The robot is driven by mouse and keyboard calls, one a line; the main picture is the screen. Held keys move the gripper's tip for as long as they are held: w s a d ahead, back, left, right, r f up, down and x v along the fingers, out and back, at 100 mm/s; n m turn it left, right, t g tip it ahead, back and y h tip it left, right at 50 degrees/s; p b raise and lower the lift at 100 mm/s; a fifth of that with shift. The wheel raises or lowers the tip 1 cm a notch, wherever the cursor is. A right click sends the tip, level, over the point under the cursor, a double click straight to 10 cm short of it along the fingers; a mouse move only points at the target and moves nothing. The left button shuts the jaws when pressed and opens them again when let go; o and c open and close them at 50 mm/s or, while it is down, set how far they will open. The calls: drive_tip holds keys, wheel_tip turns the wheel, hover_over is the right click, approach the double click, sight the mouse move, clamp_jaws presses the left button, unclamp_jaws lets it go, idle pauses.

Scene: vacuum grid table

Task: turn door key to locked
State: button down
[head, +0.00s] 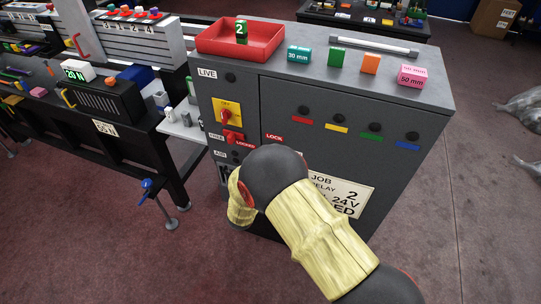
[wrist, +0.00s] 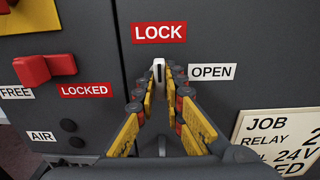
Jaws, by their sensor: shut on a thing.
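The door key (wrist: 158,66) is a small pale piece on the dark cabinet door, seen between my fingertips in the wrist view. Its visible end looks upright and stands just below the red LOCK label (wrist: 158,33). The white OPEN label (wrist: 212,72) is to its right. My gripper (wrist: 160,76) is shut on the key; the fingers hide its lower part and the keyhole. In the head view the LOCK label (head: 274,138) shows, but my arm hides the key and gripper.
A red knob (wrist: 45,68) with FREE and LOCKED labels sits left of the fingers. A JOB sign (wrist: 278,140) is at lower right. A red tray (head: 215,47) and several blocks stand on the cabinet top (head: 340,85).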

drive_tip(key=c, duration=1.9)
unclamp_jaws()
drive_tip(key=v, duration=1.2)
